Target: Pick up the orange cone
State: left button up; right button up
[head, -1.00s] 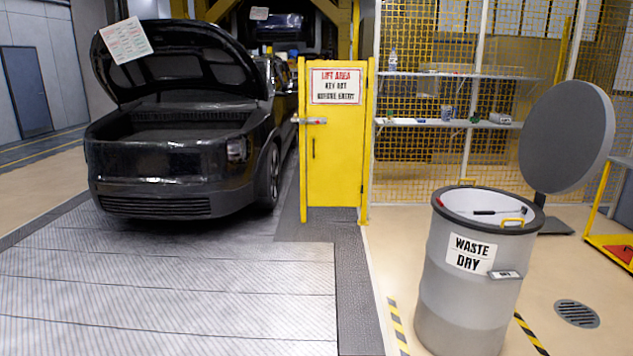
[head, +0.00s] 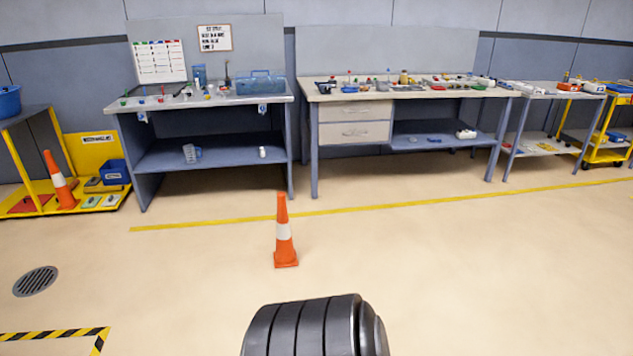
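An orange cone (head: 284,238) with a white band stands upright on the open beige floor, a little left of the middle of the head view. A second orange cone (head: 61,184) with a white band leans slightly on the yellow cart at the far left. Neither of my grippers is in view. A dark ribbed part, which looks like a piece of my own arm, shows at the bottom centre, below and in front of the nearer cone and apart from it in the picture.
Behind the cone, a yellow floor line (head: 400,206) runs before two workbenches (head: 140,183) (head: 303,158) and a grey side table (head: 553,92). A floor drain (head: 36,281) and black-yellow striped tape (head: 52,334) lie at left. The floor around the nearer cone is clear.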

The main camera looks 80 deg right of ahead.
aim_at(285, 256)
jog(key=z, duration=2.55)
jog(key=i+l, duration=0.15)
jog(key=i, duration=0.4)
jog(key=i+l+z, duration=0.15)
jog(key=i, duration=0.45)
jog(key=i+l, duration=0.15)
jog(key=i, duration=0.45)
jog(key=k+z, duration=0.05)
